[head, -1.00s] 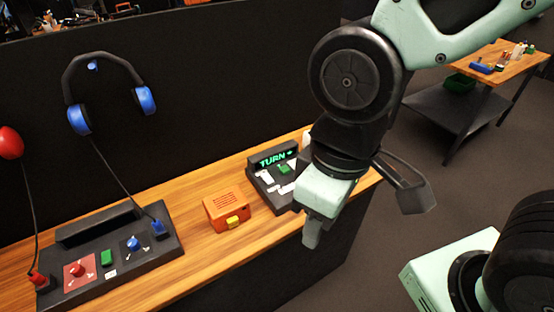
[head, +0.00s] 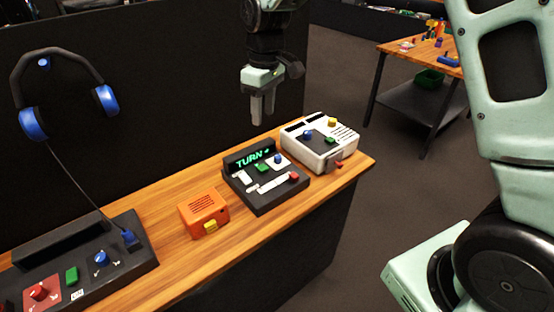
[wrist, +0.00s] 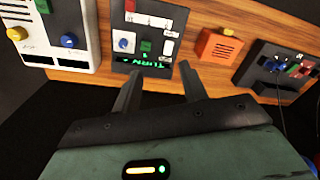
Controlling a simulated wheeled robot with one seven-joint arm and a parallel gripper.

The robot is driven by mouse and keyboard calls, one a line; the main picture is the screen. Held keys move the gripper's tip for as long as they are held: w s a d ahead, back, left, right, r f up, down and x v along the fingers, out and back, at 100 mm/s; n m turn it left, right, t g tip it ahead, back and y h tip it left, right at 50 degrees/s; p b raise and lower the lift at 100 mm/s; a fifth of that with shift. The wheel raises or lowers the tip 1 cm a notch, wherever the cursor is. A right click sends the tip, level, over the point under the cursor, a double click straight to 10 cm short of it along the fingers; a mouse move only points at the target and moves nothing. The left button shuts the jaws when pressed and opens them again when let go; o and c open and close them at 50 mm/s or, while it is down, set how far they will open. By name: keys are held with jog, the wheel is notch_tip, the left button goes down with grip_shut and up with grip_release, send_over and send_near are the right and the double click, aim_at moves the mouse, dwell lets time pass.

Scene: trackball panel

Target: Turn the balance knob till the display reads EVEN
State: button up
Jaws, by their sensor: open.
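The dark panel (head: 262,202) stands on the wooden bench, with a raised display (head: 252,159) that reads TURN and a small arrow in green. A blue knob (head: 279,158) sits on a white plate at its back right; I cannot read its label, so whether it is the balance knob is unclear. It also shows in the wrist view (wrist: 123,42). A green button (head: 262,167) and a red piece (head: 293,177) are on the same panel. My gripper (head: 263,118) is open and empty, pointing down, above and behind the panel, apart from it.
Farther left is a dark headphone panel (head: 130,262). Blue headphones (head: 34,123) hang on the black back wall.

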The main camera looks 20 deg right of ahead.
send_over(278, 156)
notch_tip(278, 156, down, 3)
jog(key=shift+h, duration=0.3)
notch_tip(278, 156, down, 18)
jog(key=shift+r+p, duration=0.15)
jog(key=shift+p, duration=1.1)
grip_shut()
